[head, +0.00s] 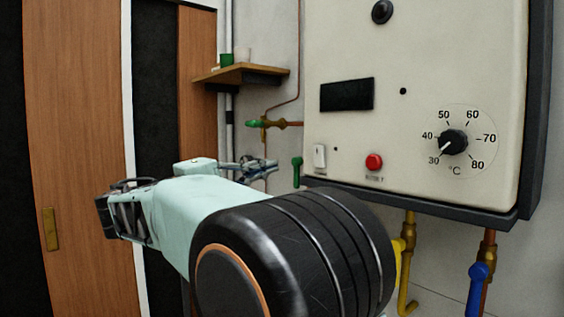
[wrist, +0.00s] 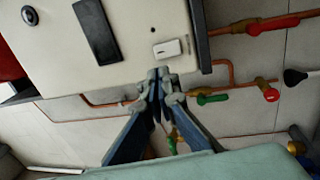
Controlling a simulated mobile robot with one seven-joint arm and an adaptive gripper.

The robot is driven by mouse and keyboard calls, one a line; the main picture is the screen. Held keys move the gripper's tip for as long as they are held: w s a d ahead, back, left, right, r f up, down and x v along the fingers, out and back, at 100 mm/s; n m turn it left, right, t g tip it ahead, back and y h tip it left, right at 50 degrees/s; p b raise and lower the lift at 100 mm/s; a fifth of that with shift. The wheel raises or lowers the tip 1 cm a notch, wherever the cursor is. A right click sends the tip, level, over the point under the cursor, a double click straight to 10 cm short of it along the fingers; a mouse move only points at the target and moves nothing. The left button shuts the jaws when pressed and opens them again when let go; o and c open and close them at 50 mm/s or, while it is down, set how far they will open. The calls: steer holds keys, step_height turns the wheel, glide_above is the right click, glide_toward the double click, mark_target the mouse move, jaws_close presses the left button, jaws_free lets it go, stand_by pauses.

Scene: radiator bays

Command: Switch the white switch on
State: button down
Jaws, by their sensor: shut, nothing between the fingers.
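The white switch (head: 320,156) is a small rocker at the lower left of the cream boiler panel (head: 430,60) in the head view. It also shows in the wrist view (wrist: 168,48), close beyond the fingertips. My gripper (wrist: 160,74) is shut and empty, its fingertips a little short of the switch in the picture. Whether they touch the panel I cannot tell. In the head view my gripper (head: 258,165) is to the left of the switch and lower, partly seen past my arm.
The panel also bears a red button (head: 374,161), a temperature dial (head: 453,142) and a dark display (head: 347,94). Pipes with a green-handled valve (head: 258,124) and a blue-handled valve (head: 478,275) are nearby. A wooden shelf (head: 238,75) holds cups. A wooden door stands left.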

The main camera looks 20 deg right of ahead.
mark_target(318, 151)
steer(key=p+x, duration=0.2)
steer(key=x, duration=1.1)
steer(key=p, duration=0.1)
steer(key=r+y+p, duration=0.1)
steer(key=shift+w+d+r+g+p, duration=0.1)
steer(key=shift+d+r+g+p, duration=0.05)
steer(key=shift+d+g+p, duration=0.2)
steer(key=shift+f+b, duration=0.4)
steer(key=shift+f, duration=0.05)
steer(key=shift+a, duration=0.2)
